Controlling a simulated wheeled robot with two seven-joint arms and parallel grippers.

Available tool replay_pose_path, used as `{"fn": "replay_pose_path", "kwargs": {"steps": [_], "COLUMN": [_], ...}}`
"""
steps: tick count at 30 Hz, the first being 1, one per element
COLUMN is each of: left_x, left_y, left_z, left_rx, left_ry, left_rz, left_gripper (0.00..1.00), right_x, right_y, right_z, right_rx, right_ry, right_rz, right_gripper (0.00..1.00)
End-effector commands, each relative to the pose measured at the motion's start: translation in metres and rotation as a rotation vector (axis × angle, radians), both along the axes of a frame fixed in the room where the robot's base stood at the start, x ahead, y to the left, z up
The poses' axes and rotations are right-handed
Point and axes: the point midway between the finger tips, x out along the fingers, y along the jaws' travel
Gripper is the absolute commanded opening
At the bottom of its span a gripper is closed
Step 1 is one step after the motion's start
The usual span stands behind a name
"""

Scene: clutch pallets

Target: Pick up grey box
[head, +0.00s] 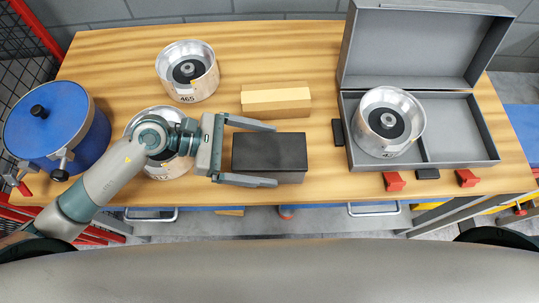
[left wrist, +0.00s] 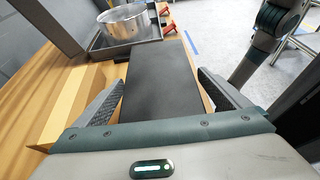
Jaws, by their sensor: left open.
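The grey box (head: 270,153) is a dark block lying on the wooden table near its front edge. My left gripper (head: 262,154) comes in from the left and is open, with one finger along the far side of the box and the other along its near side. In the left wrist view the dark top of the box (left wrist: 160,80) lies between the two fingertips (left wrist: 160,82). I cannot tell whether the fingers touch it. My right gripper is not in view.
A wooden block (head: 276,100) lies just behind the box. A grey open case (head: 456,151) with a metal clutch drum (head: 388,122) stands at right. Another drum (head: 187,71) is at back left, one is partly hidden under my arm, and a blue pot (head: 58,126) is far left.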

Motion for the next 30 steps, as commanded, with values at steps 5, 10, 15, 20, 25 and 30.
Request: {"fn": "replay_pose_path", "kwargs": {"steps": [5,10,15,20,25,30], "left_x": [-0.0001,-0.0001,-0.0001,0.0001,0.0002,0.0004], "left_y": [0.0003,0.0004,0.0004,0.0002,0.0002,0.0002], "left_z": [-0.0002,-0.0001,-0.0001,0.0009,0.0014,0.0067], "left_rx": [0.0,0.0,0.0,-0.002,-0.002,-0.002], "left_ry": [0.0,0.0,0.0,-0.001,-0.001,-0.002], "left_rz": [0.0,0.0,0.0,0.001,0.001,0.0], "left_gripper": [0.95,0.95,0.55,0.38,0.38,0.38], "right_x": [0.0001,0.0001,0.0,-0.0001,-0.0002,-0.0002], "right_y": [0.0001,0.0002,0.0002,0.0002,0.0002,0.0], "right_z": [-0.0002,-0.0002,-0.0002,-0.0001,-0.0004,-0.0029], "right_rx": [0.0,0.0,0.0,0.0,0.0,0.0], "right_ry": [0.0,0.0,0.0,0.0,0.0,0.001], "right_rz": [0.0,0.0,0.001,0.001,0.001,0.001], "right_gripper": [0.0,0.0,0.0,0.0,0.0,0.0]}}
